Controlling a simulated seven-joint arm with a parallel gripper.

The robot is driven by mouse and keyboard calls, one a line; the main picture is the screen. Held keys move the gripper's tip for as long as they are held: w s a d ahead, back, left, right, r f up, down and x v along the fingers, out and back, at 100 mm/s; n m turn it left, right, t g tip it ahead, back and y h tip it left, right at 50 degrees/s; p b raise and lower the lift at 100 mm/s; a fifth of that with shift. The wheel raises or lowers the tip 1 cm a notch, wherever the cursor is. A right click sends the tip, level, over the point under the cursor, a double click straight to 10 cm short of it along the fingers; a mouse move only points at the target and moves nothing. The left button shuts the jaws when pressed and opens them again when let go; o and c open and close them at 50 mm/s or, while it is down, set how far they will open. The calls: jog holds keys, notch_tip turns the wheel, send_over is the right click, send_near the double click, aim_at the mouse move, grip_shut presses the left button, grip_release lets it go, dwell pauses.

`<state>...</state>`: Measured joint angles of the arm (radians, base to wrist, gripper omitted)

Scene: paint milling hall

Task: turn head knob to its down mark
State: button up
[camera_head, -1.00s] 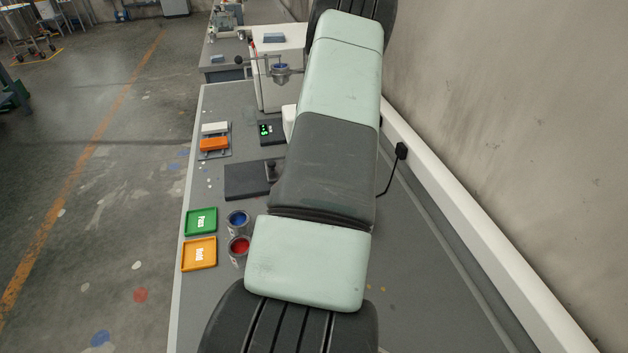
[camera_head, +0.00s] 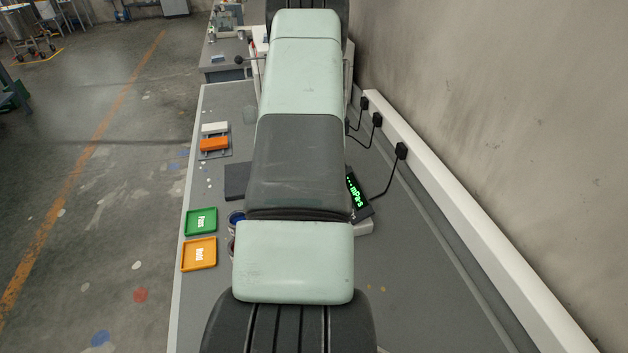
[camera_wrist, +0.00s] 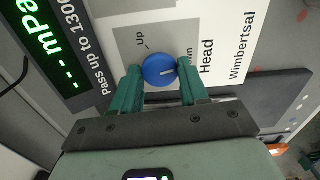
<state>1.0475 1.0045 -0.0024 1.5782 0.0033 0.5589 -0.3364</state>
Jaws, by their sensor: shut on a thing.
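The "Up" label (camera_wrist: 140,40) is clear above left. I cannot tell whether the pointer meets the down mark exactly. In the head view my arm hides the knob and gripper.
A green-lit mPa·s display (camera_head: 357,194) stands right of my arm. Green (camera_head: 201,222) and orange (camera_head: 199,254) trays lie at the bench's left edge. A blue paint can (camera_head: 237,217) is partly hidden by my arm. A rack (camera_head: 229,152) stands farther back. A wall runs along the right.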

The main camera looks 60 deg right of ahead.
jog(key=shift+m, duration=1.1)
jog(key=o, duration=1)
jog(key=shift+o, duration=0.2)
notch_tip(320, 180, up, 11)
jog(key=shift+f, duration=0.15)
